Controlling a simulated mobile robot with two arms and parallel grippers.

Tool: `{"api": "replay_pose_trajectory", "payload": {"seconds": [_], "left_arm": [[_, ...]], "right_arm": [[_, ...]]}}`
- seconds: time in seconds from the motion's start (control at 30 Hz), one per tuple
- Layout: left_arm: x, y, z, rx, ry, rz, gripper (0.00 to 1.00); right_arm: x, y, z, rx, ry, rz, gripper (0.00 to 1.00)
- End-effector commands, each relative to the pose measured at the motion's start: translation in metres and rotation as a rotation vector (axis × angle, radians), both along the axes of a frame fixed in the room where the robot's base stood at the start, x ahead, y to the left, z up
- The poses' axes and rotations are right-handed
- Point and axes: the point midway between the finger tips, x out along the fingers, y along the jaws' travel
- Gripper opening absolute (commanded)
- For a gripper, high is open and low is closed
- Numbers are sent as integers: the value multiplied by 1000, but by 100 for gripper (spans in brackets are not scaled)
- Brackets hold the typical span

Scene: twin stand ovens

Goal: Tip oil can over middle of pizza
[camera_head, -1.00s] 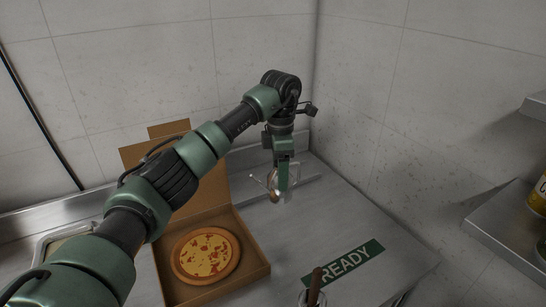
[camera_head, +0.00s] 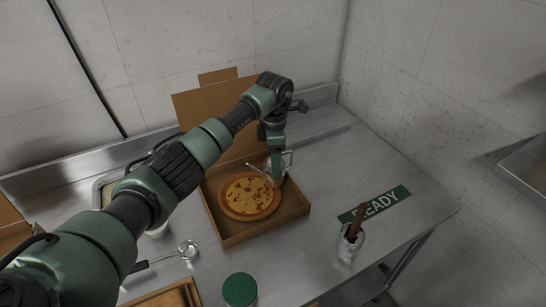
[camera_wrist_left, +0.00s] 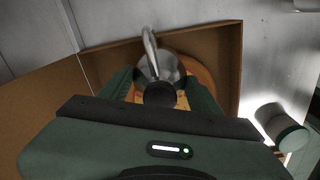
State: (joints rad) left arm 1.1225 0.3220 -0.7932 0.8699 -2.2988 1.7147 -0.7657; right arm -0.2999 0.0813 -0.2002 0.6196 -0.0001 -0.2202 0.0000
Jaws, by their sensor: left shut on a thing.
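The pizza (camera_head: 250,194) lies in the open cardboard box (camera_head: 262,231), its lid raised at the back. My left gripper (camera_head: 275,172) is shut on the oil can (camera_head: 284,163), a shiny can with a thin spout and a handle. It holds the can above the back right part of the box, with the spout pointing left towards the pizza. In the left wrist view the can (camera_wrist_left: 156,70) sits between the fingers, with the pizza (camera_wrist_left: 204,78) partly hidden beneath. I cannot tell clearly whether the can is tilted. My right gripper is not in view.
A clear cup (camera_head: 347,247) with a brown-handled tool stands right of the box, near the green READY sign (camera_head: 377,203). The counter's back right is clear.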

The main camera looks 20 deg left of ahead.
Motion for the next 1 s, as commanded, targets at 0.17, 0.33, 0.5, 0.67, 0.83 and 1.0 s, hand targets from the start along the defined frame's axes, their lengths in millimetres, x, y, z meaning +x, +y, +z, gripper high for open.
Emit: {"api": "replay_pose_trajectory", "payload": {"seconds": [0.17, 0.33, 0.5, 0.67, 0.83, 1.0], "left_arm": [[1, 1, 1, 1, -3, -1, 14], [1, 2, 10, -54, -70, -1, 14], [2, 1, 16, -149, -185, -1, 14], [2, 0, 22, -223, -273, -1, 14], [1, 0, 26, -276, -337, -1, 14], [0, 1, 30, -319, -389, -2, 14]], "right_arm": [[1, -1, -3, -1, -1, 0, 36], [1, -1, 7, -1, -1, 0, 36], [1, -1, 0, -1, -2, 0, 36], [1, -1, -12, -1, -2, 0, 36], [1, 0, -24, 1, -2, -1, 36], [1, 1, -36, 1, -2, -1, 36]]}}
